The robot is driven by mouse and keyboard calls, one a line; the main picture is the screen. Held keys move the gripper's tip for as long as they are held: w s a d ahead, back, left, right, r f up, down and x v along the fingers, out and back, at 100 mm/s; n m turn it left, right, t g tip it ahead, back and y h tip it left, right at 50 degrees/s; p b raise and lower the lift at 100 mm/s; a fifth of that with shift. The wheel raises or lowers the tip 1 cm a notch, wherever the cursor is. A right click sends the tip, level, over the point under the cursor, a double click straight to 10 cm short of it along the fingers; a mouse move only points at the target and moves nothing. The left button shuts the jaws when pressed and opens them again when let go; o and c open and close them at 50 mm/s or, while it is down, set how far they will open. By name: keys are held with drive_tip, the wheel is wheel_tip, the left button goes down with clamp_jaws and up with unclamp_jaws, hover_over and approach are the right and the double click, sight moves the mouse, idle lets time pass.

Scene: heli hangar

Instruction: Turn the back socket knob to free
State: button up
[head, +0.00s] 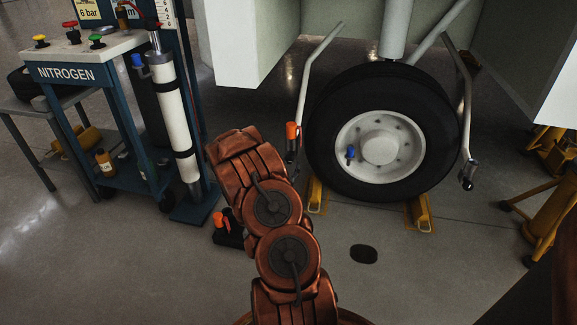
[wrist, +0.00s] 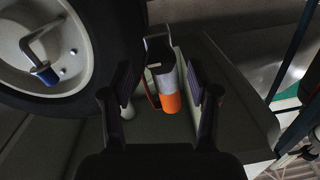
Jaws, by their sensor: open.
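An orange-topped knob (head: 292,131) sits on a dark fitting at the lower end of the left-hand strut beside the wheel. In the wrist view an orange, white and grey cylinder (wrist: 168,92), seemingly this knob, lies between my fingers. A metal bracket (wrist: 158,46) shows beside it. My gripper (wrist: 159,84) is open, one finger on each side of the knob, with visible gaps. Contact is not seen. In the head view my arm hides the gripper. I cannot tell the knob's setting from any marking.
A large tyre (head: 325,165) with a blue-capped fitting (head: 350,152) stands close to the right of the knob, between yellow chocks (head: 421,212). A nitrogen cart (head: 75,75) stands left. A dark fitting (head: 467,176) ends the right-hand strut. Floor in front of the wheel is mostly clear.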

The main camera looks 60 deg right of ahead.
sight(289, 158)
drive_tip(key=shift+b+x, duration=0.4)
drive_tip(key=shift+x, duration=0.85)
drive_tip(key=shift+c, duration=0.4)
clamp_jaws()
